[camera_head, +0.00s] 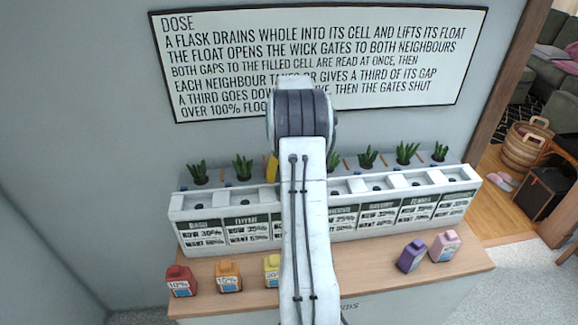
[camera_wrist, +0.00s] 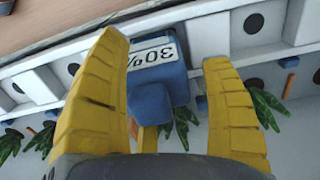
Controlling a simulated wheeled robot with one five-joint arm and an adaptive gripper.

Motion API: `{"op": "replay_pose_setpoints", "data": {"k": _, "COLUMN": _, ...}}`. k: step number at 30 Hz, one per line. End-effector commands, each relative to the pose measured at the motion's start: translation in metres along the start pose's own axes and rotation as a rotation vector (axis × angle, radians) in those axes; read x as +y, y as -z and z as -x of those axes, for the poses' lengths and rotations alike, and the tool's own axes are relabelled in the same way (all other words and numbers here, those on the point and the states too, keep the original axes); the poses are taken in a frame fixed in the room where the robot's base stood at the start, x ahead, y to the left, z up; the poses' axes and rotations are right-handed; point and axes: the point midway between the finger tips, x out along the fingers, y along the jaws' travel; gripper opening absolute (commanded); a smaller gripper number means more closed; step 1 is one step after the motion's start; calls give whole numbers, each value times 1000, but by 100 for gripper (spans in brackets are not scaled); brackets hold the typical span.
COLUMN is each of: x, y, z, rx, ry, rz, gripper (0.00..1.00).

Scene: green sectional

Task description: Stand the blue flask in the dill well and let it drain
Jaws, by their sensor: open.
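The blue flask (camera_wrist: 168,84) shows in the wrist view between the two yellow fingers of my gripper (camera_wrist: 166,50). Its label reads 30%. My gripper is open, with a visible gap between the flask and the right finger. The flask is at the white trough, over or in one of its wells; its base is hidden, so I cannot tell how far in it sits. In the head view my arm hides the flask and the middle of the white trough (camera_head: 345,232). One yellow finger shows beside the arm there. No dill label is readable, so I cannot tell which well this is.
A red flask (camera_head: 180,281), an orange flask (camera_head: 228,277), a yellow flask (camera_head: 271,270), a purple flask (camera_head: 411,255) and a pink flask (camera_head: 444,246) stand on the wooden counter (camera_head: 375,272) in front. Several plants line the trough's back. A rules sign (camera_head: 400,60) hangs behind.

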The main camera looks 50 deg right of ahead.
Motion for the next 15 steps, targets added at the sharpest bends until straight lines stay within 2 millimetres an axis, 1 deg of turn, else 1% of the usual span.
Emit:
{"op": "replay_pose_setpoints", "data": {"k": 5, "x": 0, "y": 1, "z": 17, "rx": 4, "ry": 0, "rz": 0, "gripper": 73}}
{"op": "replay_pose_setpoints", "data": {"k": 10, "x": 0, "y": 2, "z": 48, "rx": 8, "ry": -1, "rz": 0, "gripper": 73}}
{"op": "replay_pose_setpoints", "data": {"k": 12, "x": 1, "y": 2, "z": 52, "rx": 6, "ry": -1, "rz": 0, "gripper": 73}}
{"op": "replay_pose_setpoints", "data": {"k": 15, "x": 1, "y": 2, "z": 64, "rx": 7, "ry": -1, "rz": 0, "gripper": 73}}
